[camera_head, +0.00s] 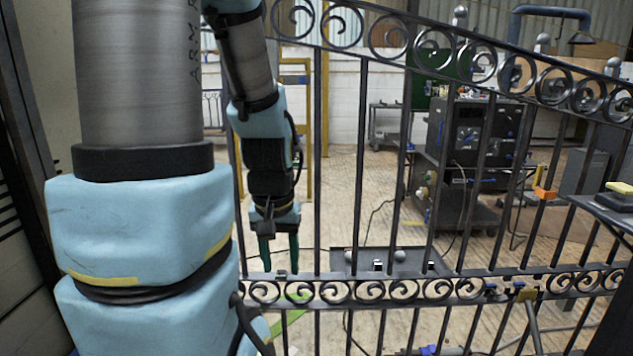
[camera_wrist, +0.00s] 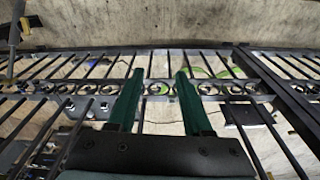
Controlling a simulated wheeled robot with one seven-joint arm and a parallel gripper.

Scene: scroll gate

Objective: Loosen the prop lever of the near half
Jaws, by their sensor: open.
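The near gate half is a dark iron gate (camera_head: 317,200) with upright bars and bands of scrolls. On its lower scroll band, at the right, a brass-yellow fitting (camera_head: 527,293) sits with a grey rod (camera_head: 535,328) slanting down from it; this looks like the prop and its lever, but the lever's shape is too small to tell. My gripper (camera_head: 279,262) points down near the lower scroll band, well left of that fitting. In the wrist view its green fingers (camera_wrist: 159,92) are apart with nothing held, over the scroll band (camera_wrist: 160,88). A grey rod (camera_wrist: 14,38) shows at the upper left there.
Behind the gate stand a dark equipment rack (camera_head: 475,135) and a low dark tray (camera_head: 385,262) with small round things. The wooden floor between is mostly clear. The gate bars are close obstacles.

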